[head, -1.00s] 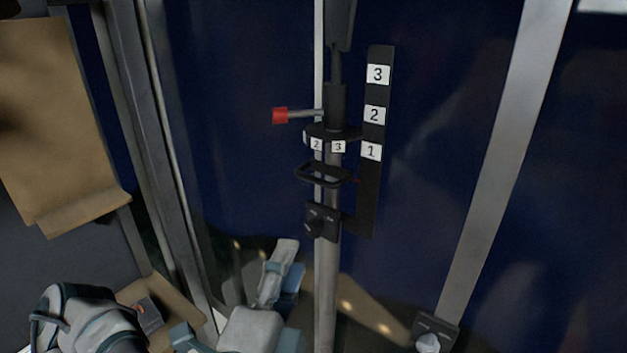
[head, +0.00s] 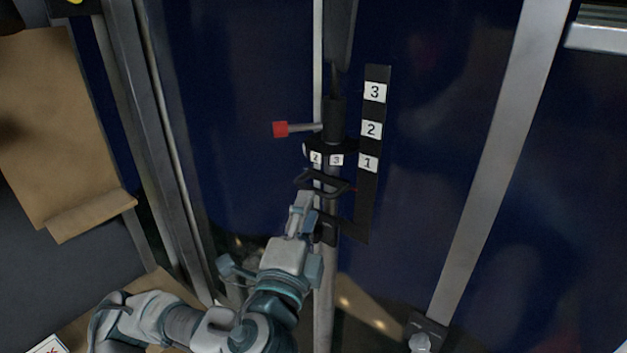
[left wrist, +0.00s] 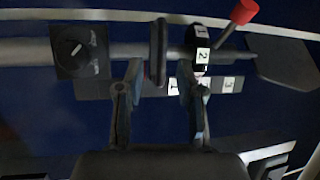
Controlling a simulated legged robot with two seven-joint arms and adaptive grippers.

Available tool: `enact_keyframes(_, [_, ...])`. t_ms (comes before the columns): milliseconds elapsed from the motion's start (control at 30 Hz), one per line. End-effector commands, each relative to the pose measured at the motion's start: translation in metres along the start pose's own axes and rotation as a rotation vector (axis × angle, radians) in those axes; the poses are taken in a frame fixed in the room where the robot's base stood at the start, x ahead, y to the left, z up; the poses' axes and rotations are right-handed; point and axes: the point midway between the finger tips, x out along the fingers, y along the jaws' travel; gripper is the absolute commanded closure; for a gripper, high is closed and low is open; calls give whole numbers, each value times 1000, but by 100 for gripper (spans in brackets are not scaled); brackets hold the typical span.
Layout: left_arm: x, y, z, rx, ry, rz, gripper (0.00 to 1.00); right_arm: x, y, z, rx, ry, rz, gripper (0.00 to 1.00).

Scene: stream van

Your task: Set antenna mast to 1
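The antenna mast (head: 331,270) is an upright grey pole with a dark collar (head: 335,118) and a red-tipped lever (head: 281,129) pointing left. A ring below the lever bears number labels, 2 and 3 facing me. Below it is a black loop handle (head: 321,183); a small red mark beside it sits below the 1 on the black scale (head: 372,145) labelled 3, 2, 1. My left gripper (head: 301,208) is just below the handle. In the left wrist view its fingers (left wrist: 160,78) are open, with the handle (left wrist: 158,50) between or just beyond their tips. My right gripper is out of view.
A black box with a dial (left wrist: 80,52) is on the pole below the handle, partly hidden by my gripper in the head view. A metal strut (head: 490,170) stands right, with a knobbed box (head: 427,332) at its foot. A brown board (head: 65,130) is left.

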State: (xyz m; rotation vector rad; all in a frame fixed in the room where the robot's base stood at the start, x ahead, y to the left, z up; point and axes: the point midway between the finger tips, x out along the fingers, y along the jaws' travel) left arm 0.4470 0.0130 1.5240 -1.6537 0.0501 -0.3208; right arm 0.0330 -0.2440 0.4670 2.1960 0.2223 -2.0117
Motion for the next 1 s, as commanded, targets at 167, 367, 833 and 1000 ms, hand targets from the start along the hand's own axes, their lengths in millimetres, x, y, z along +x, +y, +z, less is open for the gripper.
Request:
enact_keyframes(167, [34,-3,0,0,-2,0,63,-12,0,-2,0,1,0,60])
enact_keyframes(367, [52,-1,0,-1,0,0,63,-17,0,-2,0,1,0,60])
enact_keyframes(833, [55,0,0,-1,1,0,100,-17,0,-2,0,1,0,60])
enact_keyframes(1000, [55,0,0,-1,1,1,100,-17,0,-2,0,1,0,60])
